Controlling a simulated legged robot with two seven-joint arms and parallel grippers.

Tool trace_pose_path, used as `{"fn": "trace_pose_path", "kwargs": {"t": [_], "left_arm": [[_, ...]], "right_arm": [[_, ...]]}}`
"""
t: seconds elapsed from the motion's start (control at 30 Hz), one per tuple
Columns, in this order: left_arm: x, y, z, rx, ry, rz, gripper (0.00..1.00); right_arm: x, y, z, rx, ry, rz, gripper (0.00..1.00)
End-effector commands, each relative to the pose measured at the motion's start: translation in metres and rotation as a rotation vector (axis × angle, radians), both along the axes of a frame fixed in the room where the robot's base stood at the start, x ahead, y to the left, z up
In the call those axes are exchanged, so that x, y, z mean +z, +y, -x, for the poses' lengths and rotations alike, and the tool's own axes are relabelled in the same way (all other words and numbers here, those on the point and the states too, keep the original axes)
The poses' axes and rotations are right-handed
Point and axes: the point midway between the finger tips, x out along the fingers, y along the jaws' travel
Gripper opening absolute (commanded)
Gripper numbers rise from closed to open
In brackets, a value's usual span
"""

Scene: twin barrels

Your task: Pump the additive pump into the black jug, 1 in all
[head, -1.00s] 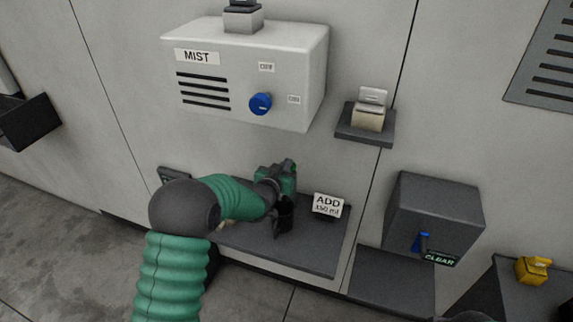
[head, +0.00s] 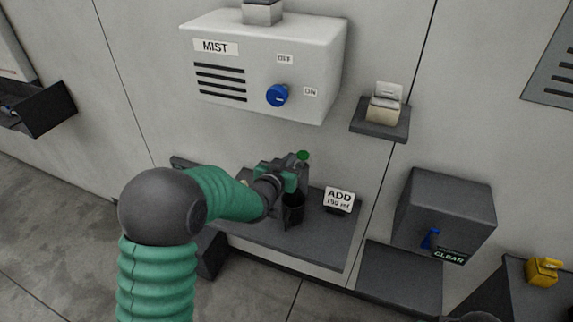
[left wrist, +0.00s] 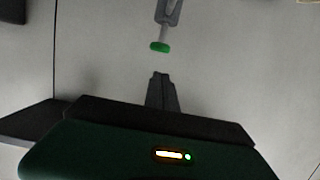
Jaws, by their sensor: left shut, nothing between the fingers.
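The additive pump's round green top (head: 302,155) shows just above and beyond my left gripper (head: 294,174) in the head view. In the left wrist view the green top (left wrist: 160,46) sits on a thin grey stem, beyond my shut fingertips (left wrist: 161,76), with a visible gap in the picture. My left gripper is shut and empty. The black jug (head: 294,213) stands on the dark shelf below the gripper, partly hidden by it. A white sign reading ADD 150 ml (head: 339,199) stands right of the jug. My right gripper is not in view.
The dark shelf (head: 330,250) has free room in front and right. Above is a white MIST box (head: 225,85) with a blue knob (head: 277,96). To the right are a small bracket shelf (head: 367,128), a grey CLEAR box (head: 445,205) and a yellow object (head: 543,271).

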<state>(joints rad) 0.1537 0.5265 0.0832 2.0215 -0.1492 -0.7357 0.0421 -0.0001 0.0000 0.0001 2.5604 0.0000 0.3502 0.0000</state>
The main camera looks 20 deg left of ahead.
Motion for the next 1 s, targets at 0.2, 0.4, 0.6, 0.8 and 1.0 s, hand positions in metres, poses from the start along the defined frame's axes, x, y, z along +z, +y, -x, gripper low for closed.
{"fn": "trace_pose_path", "kwargs": {"t": [0.2, 0.4, 0.6, 0.8, 1.0], "left_arm": [[0.007, 0.002, 0.025, 0.001, -0.002, -0.001, 0.00], [0.007, 0.002, 0.027, 0.001, -0.001, 0.000, 0.00], [0.007, 0.002, 0.027, 0.001, -0.002, 0.000, 0.00], [-0.008, -0.002, 0.045, 0.005, 0.099, -0.007, 0.00], [-0.082, -0.013, 0.173, 0.027, 0.607, -0.027, 0.00]], "right_arm": [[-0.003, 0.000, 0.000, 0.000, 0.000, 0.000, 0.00], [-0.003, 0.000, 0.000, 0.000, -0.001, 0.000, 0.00], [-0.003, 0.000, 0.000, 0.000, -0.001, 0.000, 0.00], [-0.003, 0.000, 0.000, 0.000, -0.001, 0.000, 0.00], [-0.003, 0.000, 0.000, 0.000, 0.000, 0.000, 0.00]]}}
